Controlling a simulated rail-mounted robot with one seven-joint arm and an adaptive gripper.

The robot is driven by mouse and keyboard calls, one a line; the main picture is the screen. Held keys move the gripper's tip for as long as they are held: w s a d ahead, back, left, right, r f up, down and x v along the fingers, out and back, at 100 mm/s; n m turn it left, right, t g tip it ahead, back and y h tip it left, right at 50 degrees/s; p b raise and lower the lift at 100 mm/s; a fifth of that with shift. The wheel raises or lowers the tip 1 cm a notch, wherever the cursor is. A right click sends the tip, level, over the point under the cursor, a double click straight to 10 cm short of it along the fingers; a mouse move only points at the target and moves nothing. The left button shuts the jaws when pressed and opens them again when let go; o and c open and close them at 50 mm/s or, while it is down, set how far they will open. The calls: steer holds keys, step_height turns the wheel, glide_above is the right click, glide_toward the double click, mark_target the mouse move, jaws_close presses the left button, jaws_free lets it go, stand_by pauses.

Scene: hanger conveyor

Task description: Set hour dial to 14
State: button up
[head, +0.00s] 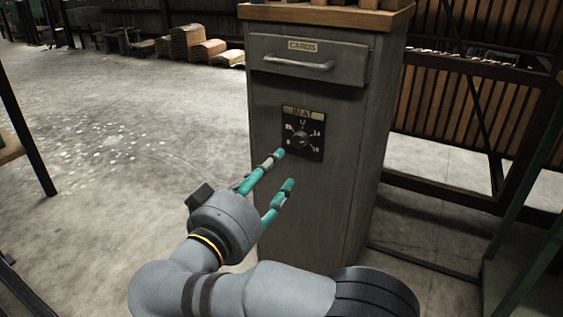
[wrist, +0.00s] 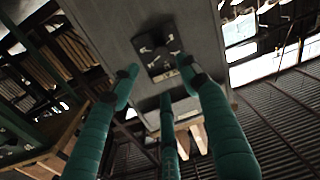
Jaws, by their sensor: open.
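The hour dial (head: 302,139) is a round knob on a dark square plate on the front of a grey cabinet. In the wrist view the dial (wrist: 163,50) shows ahead, beyond the fingertips and tilted. My gripper (head: 284,169) has teal fingers with dark joints; they are spread open and empty. The fingertips are in front of the cabinet, just below and left of the dial in the head view, apart from the knob. The wrist view shows the fingers (wrist: 158,72) around the line to the dial.
A drawer labelled CARDS (head: 306,58) with a bar handle is above the dial. The cabinet (head: 290,205) has a wooden top. A dark metal frame (head: 460,195) stands to its right. The concrete floor (head: 120,120) at left is open.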

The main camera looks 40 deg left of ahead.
steer(key=shift+s+d, duration=0.1)
steer(key=shift+s, duration=0.3)
